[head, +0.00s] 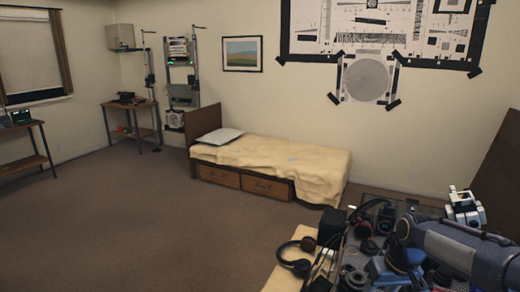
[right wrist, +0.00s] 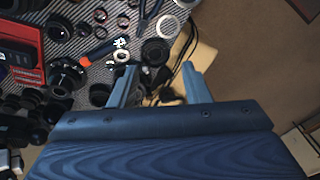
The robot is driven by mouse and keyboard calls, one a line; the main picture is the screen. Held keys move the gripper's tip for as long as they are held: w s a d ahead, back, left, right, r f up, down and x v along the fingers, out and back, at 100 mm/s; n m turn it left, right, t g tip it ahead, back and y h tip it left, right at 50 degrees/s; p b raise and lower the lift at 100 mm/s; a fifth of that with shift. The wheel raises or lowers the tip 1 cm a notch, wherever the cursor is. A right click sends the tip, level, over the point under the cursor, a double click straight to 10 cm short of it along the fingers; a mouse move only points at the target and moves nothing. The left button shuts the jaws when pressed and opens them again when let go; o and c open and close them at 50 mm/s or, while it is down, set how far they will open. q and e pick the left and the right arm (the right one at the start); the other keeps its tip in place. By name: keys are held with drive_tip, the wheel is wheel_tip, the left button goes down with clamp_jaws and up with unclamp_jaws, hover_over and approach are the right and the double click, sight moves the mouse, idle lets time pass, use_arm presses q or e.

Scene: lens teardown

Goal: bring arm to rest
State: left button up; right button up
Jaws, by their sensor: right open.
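My right arm (head: 455,250) comes in from the right edge of the head view, low over the cluttered table. Its fingertips are hard to make out in that view. In the right wrist view my right gripper (right wrist: 161,80) is open, with its two fingers apart and nothing held between them. Below the fingers are the table's edge, dark cables and a tan surface. My left gripper is not in view.
A bed (head: 270,165) stands behind. The carpet (head: 130,220) at left is clear.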

drive_tip(key=s+a+r+m+t+y, duration=0.1)
drive_tip(key=s+r, duration=0.2)
drive_tip(key=s, duration=0.3)
drive_tip(key=s+a+r+t, duration=0.1)
drive_tip(key=s+a+r, duration=0.1)
drive_tip(key=s, duration=0.4)
drive_tip(key=s+a+f+t, duration=0.1)
drive_tip(key=s+a, duration=0.1)
drive_tip(key=s, duration=0.4)
drive_tip(key=s+a+f+m+y, duration=0.1)
drive_tip(key=s+a, duration=0.1)
drive_tip(key=s, duration=0.4)
drive_tip(key=shift+a+f+m+t, duration=0.3)
drive_tip(key=shift+t, duration=0.1)
drive_tip(key=shift+c, duration=0.7)
drive_tip(key=shift+s, duration=0.1)
